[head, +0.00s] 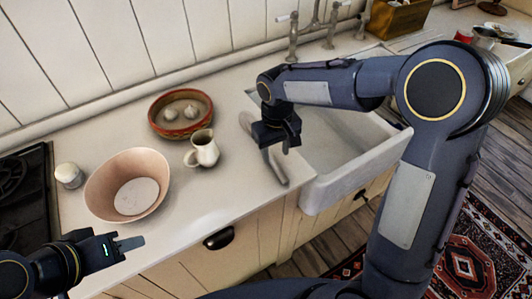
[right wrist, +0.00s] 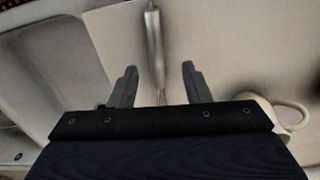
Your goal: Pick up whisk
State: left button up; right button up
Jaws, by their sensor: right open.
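The whisk (head: 276,170) lies on the counter along the left edge of the sink, partly hidden under my right gripper (head: 275,140). In the right wrist view its metal handle (right wrist: 154,45) runs from the top edge down between the fingers. My right gripper (right wrist: 157,78) is open, with its two fingers apart on either side of the whisk and visible gaps to it. My left gripper (head: 128,243) is at the lower left, near the counter's front edge and away from the whisk. Its fingers overlap in view, so their opening is unclear.
The white sink (head: 345,180) is right of the whisk. A cream jug (head: 203,150), a red-rimmed bowl (head: 160,127) with garlic, a large pinkish bowl (head: 105,197) and a small white jar (head: 68,175) stand to the left. Taps (head: 293,40) rise behind the sink.

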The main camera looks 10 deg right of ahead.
aim_at(276, 165)
jog(key=f, duration=0.2)
jog(key=f+p, duration=0.1)
jog(key=f, duration=0.3)
jog(key=shift+w+d+f, duration=0.2)
jog(key=shift+w+d, duration=0.05)
jog(key=shift+c, duration=0.2)
grip_shut()
